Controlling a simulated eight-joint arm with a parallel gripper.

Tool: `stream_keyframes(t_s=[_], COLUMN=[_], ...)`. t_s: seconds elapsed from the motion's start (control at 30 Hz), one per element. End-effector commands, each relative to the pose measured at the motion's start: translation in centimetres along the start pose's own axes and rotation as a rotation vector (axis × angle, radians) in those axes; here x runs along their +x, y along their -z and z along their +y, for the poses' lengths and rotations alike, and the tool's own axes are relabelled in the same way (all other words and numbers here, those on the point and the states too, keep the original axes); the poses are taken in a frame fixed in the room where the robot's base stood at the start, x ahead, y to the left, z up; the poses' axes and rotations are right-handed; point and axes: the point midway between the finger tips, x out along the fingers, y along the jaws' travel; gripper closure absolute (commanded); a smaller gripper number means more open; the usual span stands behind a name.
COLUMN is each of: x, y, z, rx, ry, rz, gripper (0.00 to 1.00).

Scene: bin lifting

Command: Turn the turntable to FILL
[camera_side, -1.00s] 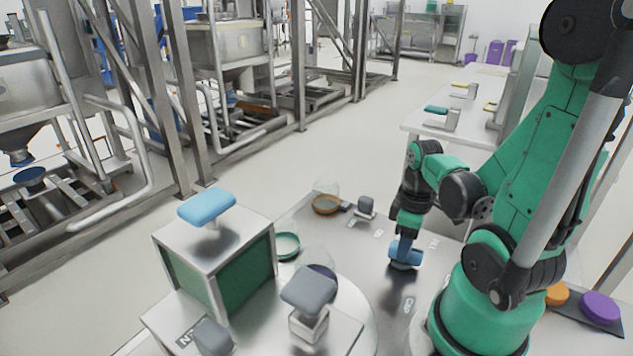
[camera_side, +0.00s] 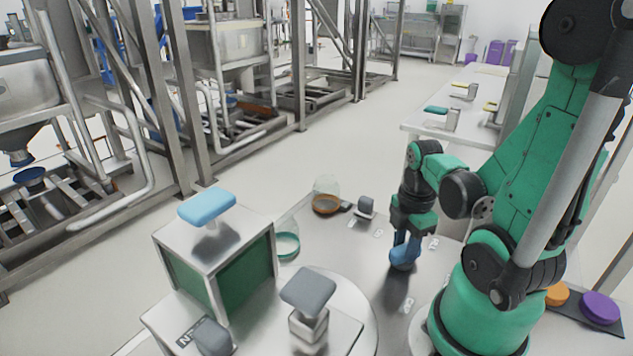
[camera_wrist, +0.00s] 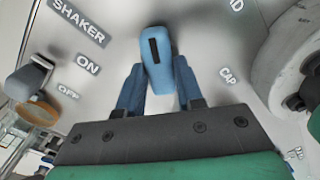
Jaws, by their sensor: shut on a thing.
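My gripper (camera_side: 405,238) points down at the steel worktop in the side view and is shut on a blue handle (camera_side: 403,258). In the wrist view the two blue fingers of my gripper (camera_wrist: 157,88) lie on either side of this handle (camera_wrist: 170,68), which has a dark slot on its top. A label CAP (camera_wrist: 228,76) is to its right, and a cut-off label ending in D is at the top right. A pale round plate (camera_side: 365,305), perhaps the turntable, shows at the lower middle of the side view, partly covered. I see no FILL label.
A steel box (camera_side: 190,250) with green sides and a blue top handle stands left. A grey-topped post (camera_side: 309,291) stands before it. A teal-ringed jar (camera_side: 287,245) and an orange-ringed jar (camera_side: 326,204) are behind. The SHAKER label (camera_wrist: 79,22) and a grey switch (camera_wrist: 27,78) are left of my gripper.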

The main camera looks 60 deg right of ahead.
Motion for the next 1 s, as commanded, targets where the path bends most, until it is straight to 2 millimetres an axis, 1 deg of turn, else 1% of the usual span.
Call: stream_keyframes(t_s=[0.1,0.33,0.9,0.93,0.97,1.0], x=[0.00,0.00,0.00,0.00,0.00,0.00], y=[0.02,0.02,0.02,0.02,0.02,0.01], z=[0.01,0.01,0.01,0.01,0.01,0.01], rx=[-0.063,-0.144,-0.172,-0.172,-0.172,-0.172], ry=[-0.001,-0.001,-0.001,-0.001,-0.001,-0.001], rz=[0.001,0.001,0.001,0.001,0.001,0.000], gripper=[1.00,1.00,1.00,0.60,0.52,0.40])
